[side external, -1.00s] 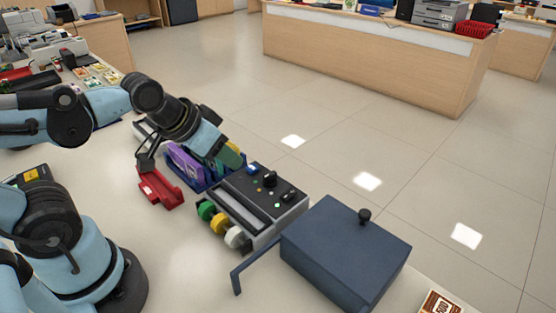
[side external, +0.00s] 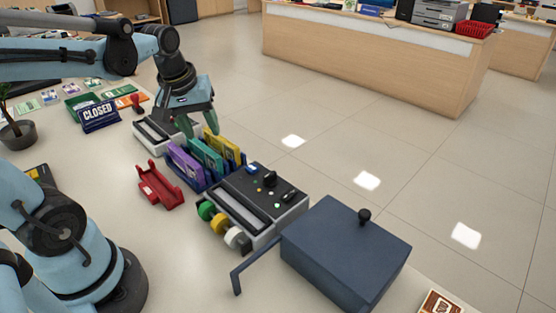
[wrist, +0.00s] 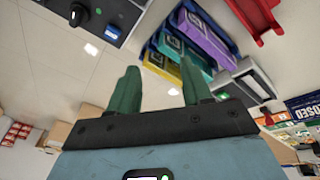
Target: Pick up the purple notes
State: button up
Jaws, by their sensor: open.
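The purple notes (side external: 186,166) stand upright in a blue rack (side external: 213,183), at its left end. Teal notes (side external: 207,156) and yellow notes (side external: 226,149) stand beside them in the same rack. My gripper (side external: 199,130) is open and empty, above and behind the rack. In the wrist view the open green fingers (wrist: 160,92) show below the rack, with the purple notes (wrist: 205,40) farther off than the yellow notes (wrist: 162,62) and the teal notes (wrist: 196,78).
A red tray (side external: 162,188) lies left of the rack. A counting machine (side external: 255,205) with coloured rolls stands right of it, then a dark blue box (side external: 345,252). A grey-white device (side external: 152,137) and a CLOSED sign (side external: 98,115) are behind.

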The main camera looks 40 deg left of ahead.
aim_at(183, 154)
jog(key=s+a+n+g+h, duration=0.1)
jog(key=a+n+g, duration=0.2)
jog(key=a+n, duration=0.55)
jog(key=shift+s+a+f, duration=0.1)
jog(key=shift+a+f, duration=0.1)
jog(key=shift+f, duration=2.95)
jog(key=shift+s+a+f, duration=0.1)
jog(key=shift+a+f, duration=0.05)
jog(key=shift+f, duration=2.95)
grip_shut()
